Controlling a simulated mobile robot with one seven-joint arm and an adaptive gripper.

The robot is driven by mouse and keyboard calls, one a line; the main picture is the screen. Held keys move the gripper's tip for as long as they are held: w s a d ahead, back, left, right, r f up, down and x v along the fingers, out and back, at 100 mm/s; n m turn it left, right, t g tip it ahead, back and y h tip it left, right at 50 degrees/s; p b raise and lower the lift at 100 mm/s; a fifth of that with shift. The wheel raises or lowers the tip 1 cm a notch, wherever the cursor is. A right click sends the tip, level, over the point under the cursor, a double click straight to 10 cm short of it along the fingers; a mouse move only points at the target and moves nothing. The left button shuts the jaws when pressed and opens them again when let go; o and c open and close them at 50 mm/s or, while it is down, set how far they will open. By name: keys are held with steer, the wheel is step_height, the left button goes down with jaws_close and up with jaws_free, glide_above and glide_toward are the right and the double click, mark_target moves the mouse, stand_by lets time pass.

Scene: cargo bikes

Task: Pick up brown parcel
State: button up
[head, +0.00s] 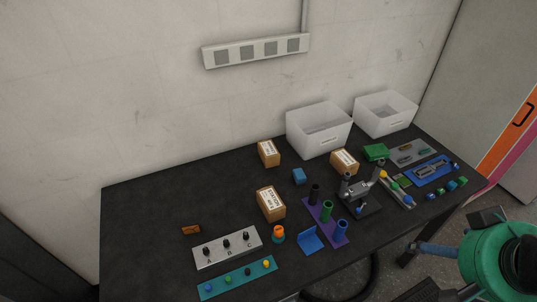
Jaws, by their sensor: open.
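Three brown parcels with white labels are on the dark table in the head view. One parcel (271,205) stands near the table's middle, another parcel (268,153) stands behind it towards the wall, and a third parcel (344,162) stands in front of the white bins. The label print is too small to read surely. My gripper (457,256) is at the lower right, beyond the table's front right edge, partly cut off by the frame. Its dark fingers are apart, and it is well away from all three parcels.
Two white bins (319,145) (385,128) stand at the back right of the table (140,225). A purple holder (324,220), a dark stand (362,200), a grey switch panel (227,247) and a teal strip (237,279) crowd the front. The left is mostly clear.

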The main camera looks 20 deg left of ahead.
steer(key=w+a+r+n+g+p, duration=0.1)
steer(key=w+a+r+p, duration=0.25)
steer(key=w, duration=0.45)
steer(key=w+a+r+n+y+p, duration=0.1)
steer(key=w+a+r+p, duration=0.1)
steer(key=w+a, duration=0.45)
steer(key=w+a+r+n+g+p, duration=0.1)
steer(key=w+a+r+p, duration=0.2)
steer(key=w, duration=0.7)
steer(key=n+g+p, duration=0.2)
steer(key=n+p, duration=0.3)
steer(key=p, duration=0.8)
glide_above(272, 148)
steer(key=s+d, duration=0.1)
step_height(272, 148, down, 25)
steer(key=shift+s+r, duration=0.15)
steer(key=shift+r, duration=0.05)
steer(key=shift+w+a+f, duration=0.15)
steer(key=shift+f, duration=1.25)
steer(key=shift+w+a+f, duration=0.1)
steer(key=shift+w+f, duration=0.1)
steer(key=shift+f, duration=1.2)
steer(key=shift+w+a+f, duration=0.15)
steer(key=shift+f, duration=1.25)
